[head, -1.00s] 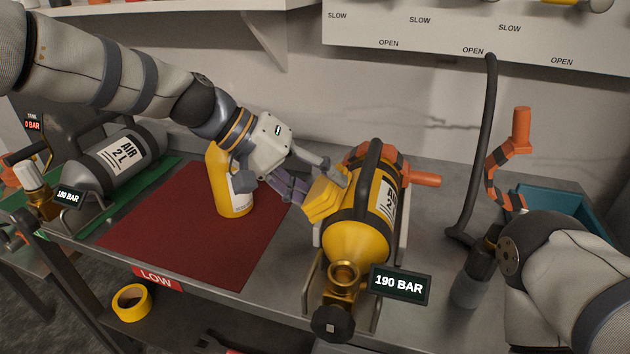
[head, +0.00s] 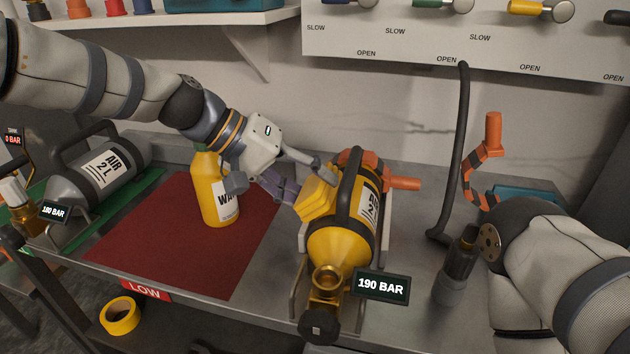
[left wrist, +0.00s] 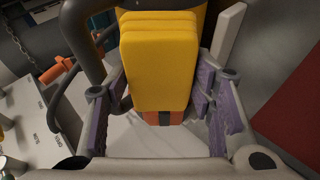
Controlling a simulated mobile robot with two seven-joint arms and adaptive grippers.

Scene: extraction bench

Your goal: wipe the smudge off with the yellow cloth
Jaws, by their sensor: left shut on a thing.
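The yellow cloth (head: 316,192) is a thick folded pad at the left side of the yellow cylinder (head: 340,246). My left gripper (head: 303,184) is shut on it and appears to press it against the cylinder; exact contact is hard to see. In the left wrist view the cloth (left wrist: 158,62) fills the space between the purple finger pads, with the cylinder behind it. The cylinder lies in a metal cradle with its brass valve toward the front. I see no smudge; the cloth and gripper hide part of the cylinder.
A grey air cylinder (head: 100,170) lies on the green mat. A black hose (head: 452,160) and a 190 BAR display (head: 381,287) are close to the yellow cylinder.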

